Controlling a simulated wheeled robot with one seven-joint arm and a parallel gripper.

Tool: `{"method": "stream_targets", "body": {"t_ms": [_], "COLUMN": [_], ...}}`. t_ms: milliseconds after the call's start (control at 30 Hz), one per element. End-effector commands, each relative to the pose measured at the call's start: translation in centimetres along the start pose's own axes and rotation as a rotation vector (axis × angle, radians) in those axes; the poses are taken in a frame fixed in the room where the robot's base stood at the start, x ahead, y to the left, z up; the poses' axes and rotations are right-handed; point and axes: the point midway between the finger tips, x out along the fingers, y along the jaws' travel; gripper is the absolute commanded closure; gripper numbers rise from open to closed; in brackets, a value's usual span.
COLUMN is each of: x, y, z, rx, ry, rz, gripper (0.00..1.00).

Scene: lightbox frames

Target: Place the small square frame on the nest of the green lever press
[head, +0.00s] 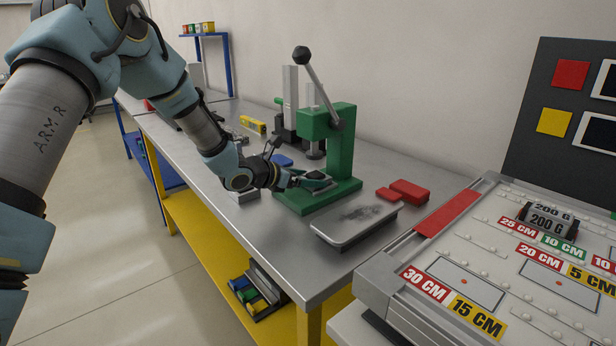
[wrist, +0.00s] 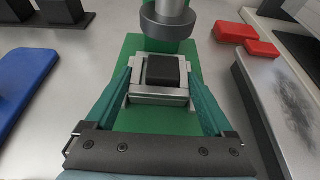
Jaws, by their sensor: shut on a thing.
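The dark block of the nest (wrist: 163,70) shows through the frame's opening, below the grey ram (wrist: 168,22). The frame looks lined up around the block; I cannot tell if it rests on the nest or hangs just above it.
A grey tray with a dark smudge (head: 345,229) lies right of the press, with red blocks (head: 409,191) behind it. A blue block (wrist: 22,80) lies left of the press. A labelled panel case (head: 470,260) stands at the right. The bench's front edge is clear.

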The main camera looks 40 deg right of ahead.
Motion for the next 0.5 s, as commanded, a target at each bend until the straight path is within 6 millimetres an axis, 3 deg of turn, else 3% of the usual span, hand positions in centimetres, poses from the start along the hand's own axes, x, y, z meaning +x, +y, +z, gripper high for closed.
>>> {"method": "stream_targets", "body": {"t_ms": [267,300,400,500], "x": [0.18,0.11,0.10,0.05], "y": [-0.02,-0.02,-0.03,-0.03], "z": [-0.35,-0.24,-0.24,-0.12], "rx": [0.001,0.000,0.000,0.000], "ry": [-0.002,-0.001,0.000,0.000], "rz": [-0.001,-0.001,-0.001,-0.001], "gripper": [0.87,0.08,0.00,0.00]}}
